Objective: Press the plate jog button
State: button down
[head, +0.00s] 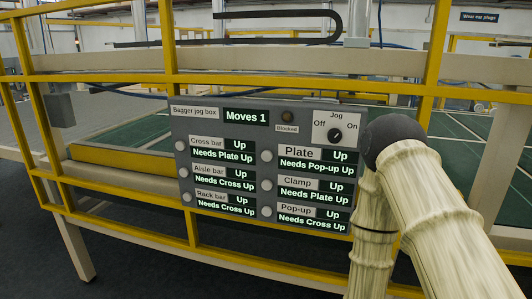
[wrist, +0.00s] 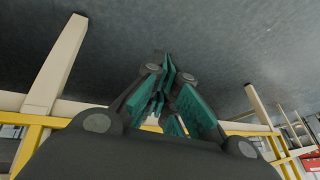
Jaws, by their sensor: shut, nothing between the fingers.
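The grey bagger jog box (head: 222,126) hangs on the yellow rail in the head view. The plate jog button (head: 266,156) is a small pale round button left of the Plate label, whose display (head: 316,163) reads "Up" and "Needs Pop-up Up". The jog knob (head: 335,135) sits at the box's upper right between Off and On; its setting is hard to tell. My gripper (wrist: 166,62) is shut and empty in the wrist view, with teal finger pads and dark floor beyond. The head view shows my cream arm right of the box, but not the gripper. The wrist view does not show the box.
Other round buttons, such as the clamp button (head: 266,186) and the pop-up button (head: 266,211), sit close by. The Moves display (head: 246,117) reads 1. Yellow rails (head: 172,60) frame the box, with a green surface behind. Dark floor (head: 150,262) lies below.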

aim_at(267, 156)
jog(key=w+a+r+t+y+p, duration=0.1)
jog(key=w+a+r+t+p, duration=0.2)
jog(key=w+r, duration=0.65)
jog(key=w+a+r+t+y, duration=0.1)
jog(key=w+a+r+t, duration=0.1)
jog(key=w+a+r, duration=0.55)
jog(key=w+a+r+t+y+p, duration=0.1)
jog(key=w+a+r, duration=0.1)
jog(key=r, duration=0.8)
jog(key=w+a+r+t+y+p, duration=0.1)
jog(key=w+r, duration=0.3)
jog(key=r, duration=0.6)
jog(key=w+a+r+t+y+p, duration=0.1)
jog(key=w+a+r+t, duration=0.2)
jog(key=r, duration=0.8)
jog(key=shift+w+a+m+y, duration=0.2)
jog(key=shift+a+m+y, duration=0.1)
jog(key=shift+m, duration=0.1)
jog(key=shift+w, duration=0.1)
jog(key=shift+w+d+p, duration=0.15)
jog(key=shift+w+d, duration=0.3)
jog(key=shift+w, duration=0.9)
jog(key=shift+w+d+p, duration=0.1)
jog(key=shift+w+d, duration=0.4)
jog(key=shift+w, duration=0.9)
jog(key=shift+w+d+p, duration=0.15)
jog(key=shift+w+d, duration=0.3)
jog(key=shift+w, duration=0.9)
